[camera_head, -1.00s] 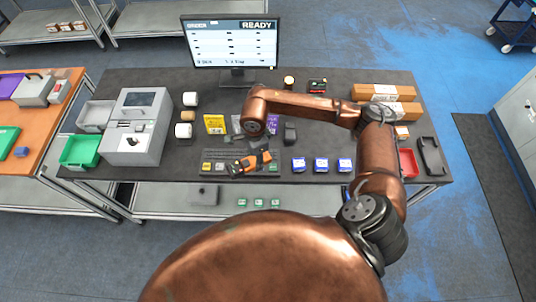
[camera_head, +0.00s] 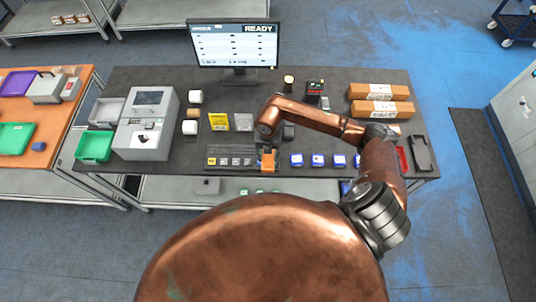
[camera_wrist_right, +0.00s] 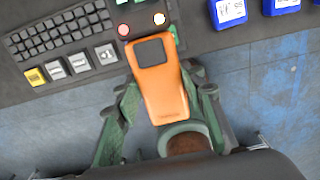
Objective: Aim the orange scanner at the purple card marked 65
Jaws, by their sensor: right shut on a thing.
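The orange scanner (camera_head: 268,160) is at the front edge of the dark table, just right of the keypad. In the right wrist view the scanner (camera_wrist_right: 168,92) shows its long orange back with a dark window near the far end. My right gripper (camera_wrist_right: 165,108) is shut on it, with a green finger on each side. In the head view this gripper (camera_head: 266,150) is partly hidden behind my copper arm. I cannot make out the purple card marked 65 in the current views; my arm covers part of the table behind the scanner. My left gripper is not in view.
A yellow card (camera_head: 218,121) and a grey card (camera_head: 243,122) stand left of my arm. Blue boxes (camera_head: 318,160) line the front edge to the right. A monitor (camera_head: 234,45) reads READY. A grey machine (camera_head: 146,123) stands left. Brown boxes (camera_head: 380,92) lie at the back right.

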